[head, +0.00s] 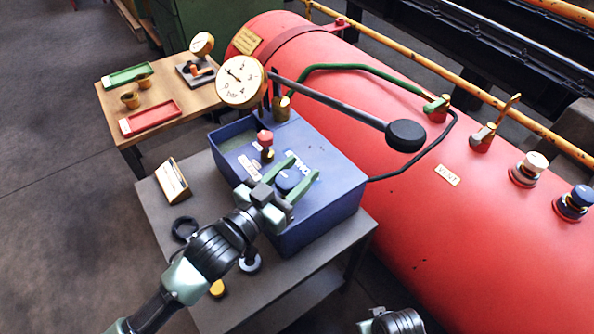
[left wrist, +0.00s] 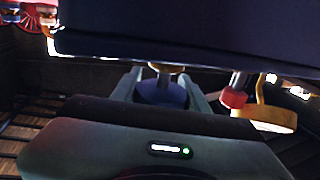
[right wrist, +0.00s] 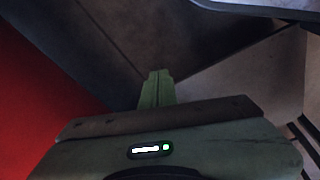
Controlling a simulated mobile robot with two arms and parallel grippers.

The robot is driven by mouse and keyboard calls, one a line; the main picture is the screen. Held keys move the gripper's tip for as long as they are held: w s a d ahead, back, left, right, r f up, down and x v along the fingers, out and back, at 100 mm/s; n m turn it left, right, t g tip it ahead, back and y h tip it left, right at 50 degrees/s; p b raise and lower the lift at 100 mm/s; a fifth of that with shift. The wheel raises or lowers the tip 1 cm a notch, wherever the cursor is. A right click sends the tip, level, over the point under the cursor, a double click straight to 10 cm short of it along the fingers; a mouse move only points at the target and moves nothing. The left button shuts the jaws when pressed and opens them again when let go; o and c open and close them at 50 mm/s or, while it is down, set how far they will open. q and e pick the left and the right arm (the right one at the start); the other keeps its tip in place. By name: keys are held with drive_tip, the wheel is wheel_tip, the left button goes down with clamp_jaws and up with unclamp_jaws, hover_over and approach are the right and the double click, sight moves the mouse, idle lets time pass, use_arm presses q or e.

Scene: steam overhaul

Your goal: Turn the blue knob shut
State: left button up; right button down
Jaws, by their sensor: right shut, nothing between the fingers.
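A blue knob (head: 288,179) sits on top of the blue box (head: 330,172). My left gripper (head: 291,180) has one green finger on each side of the knob. The knob also shows in the left wrist view (left wrist: 162,92), filling the space between the fingers, which appear to touch its sides. Any marking on the knob's position is too small to read. My right gripper (right wrist: 158,88) is shut and empty in the right wrist view; in the head view only part of my right wrist shows at the bottom edge.
A red knob (head: 265,139) stands close to the left gripper on the box. A pressure gauge (head: 241,81) and a long black-ended lever (head: 405,135) rise behind. A red boiler (head: 430,220) fills the right, with another blue knob (head: 582,196). A small sign (head: 173,180) stands left on the grey table.

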use_arm(q)
drive_tip(key=shift+r, duration=0.1)
drive_tip(key=shift+s+d+m+g+h+p, duration=0.1)
drive_tip(key=shift+m+g+h+p, duration=0.4)
drive_tip(key=shift+m+h+p, duration=0.1)
drive_tip(key=shift+g, duration=0.3)
use_arm(e)
drive_tip(key=f, duration=0.1)
drive_tip(key=s+f, duration=0.1)
drive_tip(key=f, duration=0.1)
drive_tip(key=shift+s+d+f, duration=0.1)
drive_tip(key=shift+s+f, duration=0.2)
drive_tip(key=shift+f, duration=0.1)
use_arm(q)
drive_tip(key=o, duration=1.4)
drive_tip(key=shift+s, duration=0.1)
